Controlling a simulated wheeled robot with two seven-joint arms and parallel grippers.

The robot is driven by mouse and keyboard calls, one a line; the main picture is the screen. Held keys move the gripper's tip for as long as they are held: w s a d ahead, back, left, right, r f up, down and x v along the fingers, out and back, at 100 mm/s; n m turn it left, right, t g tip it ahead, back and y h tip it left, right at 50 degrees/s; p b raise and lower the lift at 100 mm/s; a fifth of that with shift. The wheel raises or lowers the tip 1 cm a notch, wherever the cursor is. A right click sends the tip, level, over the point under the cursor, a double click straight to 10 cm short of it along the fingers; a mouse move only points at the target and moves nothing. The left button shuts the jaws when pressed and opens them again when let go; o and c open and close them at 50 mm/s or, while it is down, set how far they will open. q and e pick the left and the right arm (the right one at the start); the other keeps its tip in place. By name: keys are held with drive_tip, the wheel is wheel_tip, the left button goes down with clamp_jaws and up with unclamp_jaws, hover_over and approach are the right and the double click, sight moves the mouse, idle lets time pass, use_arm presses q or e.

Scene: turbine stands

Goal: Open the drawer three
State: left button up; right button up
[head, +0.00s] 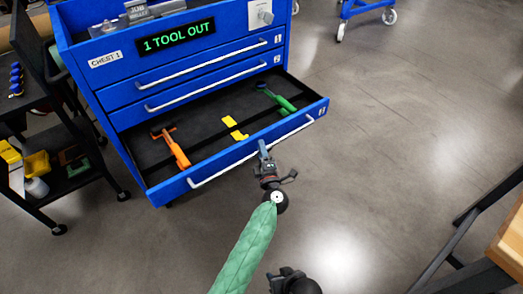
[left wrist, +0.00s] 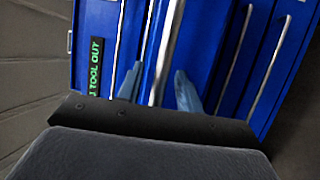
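The blue tool chest, marked CHEST 1 (head: 106,59), has its third drawer (head: 250,159) pulled well out. Its dark bed shows an orange-handled tool (head: 176,149), a yellow piece (head: 234,128) and a green-handled tool (head: 280,99). My left gripper (head: 263,147) is at the drawer's front by its white handle (head: 217,176). In the left wrist view, the two fingers stand apart on either side of a white bar (left wrist: 165,50), with gaps visible; whether they touch it is unclear. My right gripper (head: 284,275) is low in the head view, away from the chest; its fingers are unclear.
The two drawers above, with handles (head: 207,62) and (head: 205,86), are shut. The chest's display (head: 166,43) reads 1 TOOL OUT. A black cart (head: 75,185) stands at left. A wooden-topped bench (head: 508,245) is at lower right. The floor in front is clear.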

use_arm(q)
clamp_jaws()
